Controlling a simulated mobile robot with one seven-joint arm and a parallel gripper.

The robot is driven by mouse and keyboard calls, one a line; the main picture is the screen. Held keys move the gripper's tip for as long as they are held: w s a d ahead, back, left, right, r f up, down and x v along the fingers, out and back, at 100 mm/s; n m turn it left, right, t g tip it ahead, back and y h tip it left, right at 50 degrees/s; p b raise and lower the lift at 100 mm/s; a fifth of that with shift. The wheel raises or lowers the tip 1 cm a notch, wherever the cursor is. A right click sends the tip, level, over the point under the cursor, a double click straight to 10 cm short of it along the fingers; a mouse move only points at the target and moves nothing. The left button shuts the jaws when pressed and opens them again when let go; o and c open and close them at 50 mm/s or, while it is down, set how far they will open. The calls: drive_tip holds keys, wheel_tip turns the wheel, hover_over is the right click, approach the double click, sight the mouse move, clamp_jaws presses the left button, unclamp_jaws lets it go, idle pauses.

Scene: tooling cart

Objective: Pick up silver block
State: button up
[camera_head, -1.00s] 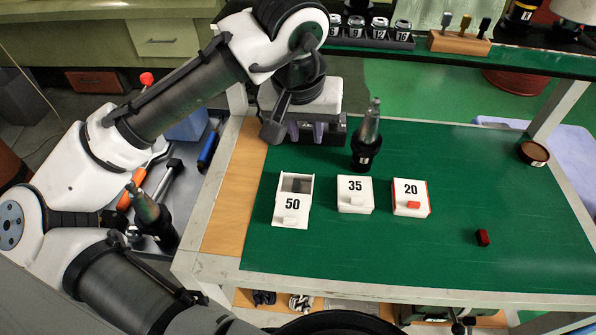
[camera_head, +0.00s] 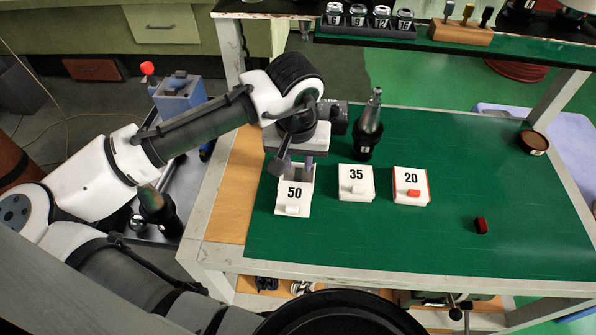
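My gripper (camera_head: 296,168) points down over the back, open part of the white box marked 50 (camera_head: 295,192). Its two fingers show apart, one at each side of the box opening, so it looks open. The silver block is not clearly seen now; the gripper covers most of the opening where a grey piece showed earlier. I cannot tell whether the fingers touch anything inside.
A white box marked 35 (camera_head: 356,182) and one marked 20 (camera_head: 411,185) stand to the right. A black tool holder (camera_head: 369,128) stands upright close behind. A small red block (camera_head: 481,225) lies on the green mat (camera_head: 400,250). A brown round container (camera_head: 533,142) is at right.

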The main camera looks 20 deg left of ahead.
sight(298, 173)
drive_tip(key=shift+w+a+f, duration=0.1)
drive_tip(key=shift+w+f, duration=0.05)
drive_tip(key=shift+f, duration=0.7)
drive_tip(key=shift+w+f, duration=0.15)
drive_tip(key=shift+f, duration=0.7)
clamp_jaws()
drive_tip(key=shift+r, duration=0.15)
